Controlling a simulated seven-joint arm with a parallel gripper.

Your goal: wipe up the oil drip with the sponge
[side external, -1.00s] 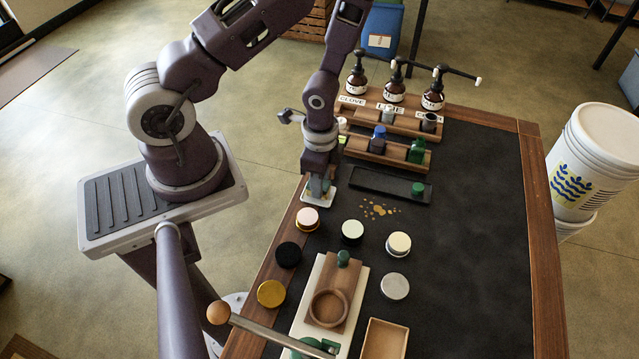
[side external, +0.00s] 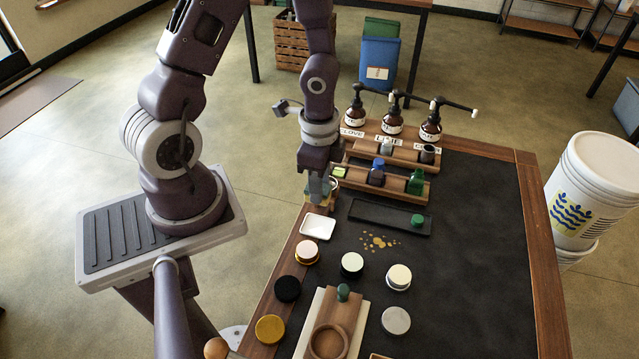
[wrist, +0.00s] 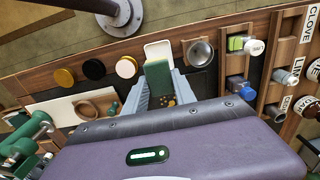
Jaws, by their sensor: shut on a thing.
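The oil drip (side external: 379,242) is a scatter of tan spots on the black mat, right of my gripper. Some tan spots also show between the fingers in the wrist view (wrist: 171,101). My gripper (side external: 318,192) is shut on the sponge, a green block (wrist: 158,76) that shows clearly between the fingers in the wrist view. In the side view the fingers mostly hide the sponge. My gripper is above the bench's left edge, just behind the white dish (side external: 318,227). The dish looks empty.
Several round jars and lids, such as the white-topped one (side external: 352,264), stand in front of the drip. A black tray (side external: 385,214) with a green-capped bottle lies behind it. Wooden racks (side external: 395,183) and pump bottles (side external: 393,118) stand further back. The mat's right side is clear.

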